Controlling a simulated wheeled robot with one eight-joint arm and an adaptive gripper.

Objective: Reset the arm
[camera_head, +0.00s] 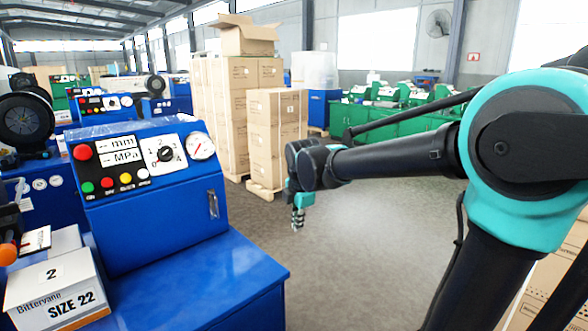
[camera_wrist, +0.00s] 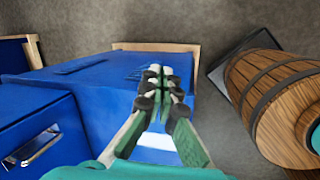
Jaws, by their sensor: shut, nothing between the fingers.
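My gripper (camera_head: 298,216) hangs from the end of my arm over the open floor, to the right of the blue machine (camera_head: 160,185) in the head view. In the wrist view my gripper (camera_wrist: 163,75) points away from the camera, with its fingertips together. It is shut and nothing shows between the fingers. It is apart from every surface around it.
A blue machine top (camera_wrist: 90,75) lies left of and below the gripper in the wrist view; a wooden barrel (camera_wrist: 275,100) stands at right. The head view shows a Size 22 box (camera_head: 55,293), stacked cartons (camera_head: 275,130) and clear grey floor (camera_head: 350,240).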

